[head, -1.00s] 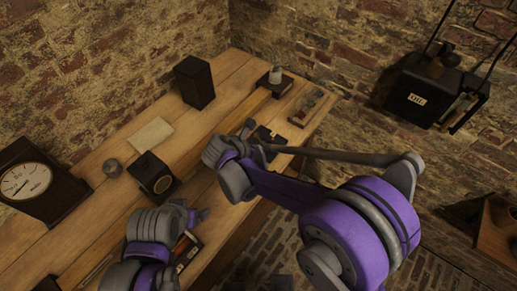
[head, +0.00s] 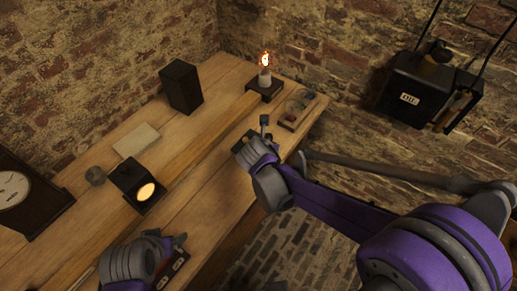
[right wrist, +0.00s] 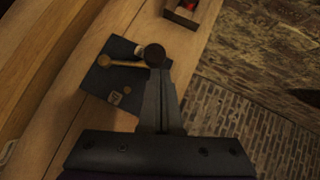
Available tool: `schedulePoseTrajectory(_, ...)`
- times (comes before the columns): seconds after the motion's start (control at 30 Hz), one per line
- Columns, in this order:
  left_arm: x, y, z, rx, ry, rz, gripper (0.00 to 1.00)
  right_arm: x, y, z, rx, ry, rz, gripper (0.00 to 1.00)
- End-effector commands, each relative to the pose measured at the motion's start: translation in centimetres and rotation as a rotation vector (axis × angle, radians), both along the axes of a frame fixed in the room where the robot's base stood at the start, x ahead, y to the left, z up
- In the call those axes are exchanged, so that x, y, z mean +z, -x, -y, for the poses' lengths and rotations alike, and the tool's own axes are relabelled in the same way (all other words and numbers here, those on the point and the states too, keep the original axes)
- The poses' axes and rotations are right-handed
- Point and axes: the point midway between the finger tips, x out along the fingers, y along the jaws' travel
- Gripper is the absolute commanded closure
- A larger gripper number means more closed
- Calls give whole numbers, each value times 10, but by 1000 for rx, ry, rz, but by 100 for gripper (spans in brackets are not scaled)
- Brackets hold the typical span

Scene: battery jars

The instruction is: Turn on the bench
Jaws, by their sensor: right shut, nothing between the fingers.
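A dark switch base (right wrist: 103,82) lies on the bench (head: 199,183), with a brass lever (right wrist: 125,64) ending in a round black knob (right wrist: 154,55). My right gripper (right wrist: 158,72) is shut and empty, its tips at the knob; I cannot tell if they touch. In the head view the right gripper (head: 262,138) hides part of the switch. A small lamp (head: 265,66) at the bench's far end is lit. A black box (head: 133,180) has a glowing round face. My left gripper (head: 180,241) is low over the front edge; its fingers are too unclear to read.
A tray (head: 298,110) lies at the far right. A labelled black box (head: 425,95) hangs by the wall.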

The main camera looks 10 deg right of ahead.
Motion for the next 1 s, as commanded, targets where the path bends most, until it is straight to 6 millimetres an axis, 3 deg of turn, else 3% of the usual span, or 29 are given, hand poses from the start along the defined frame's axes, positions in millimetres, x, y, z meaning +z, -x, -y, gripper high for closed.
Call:
schedulePoseTrajectory(0.3, -6, 1, 0, 0, 0, -2, 9, 0, -9, 11, -1, 0, 0, 100)
schedulePoseTrajectory(1.0, -6, 1, 0, 0, 0, -3, 9, 3, -12, 13, -1, 2, 3, 100)
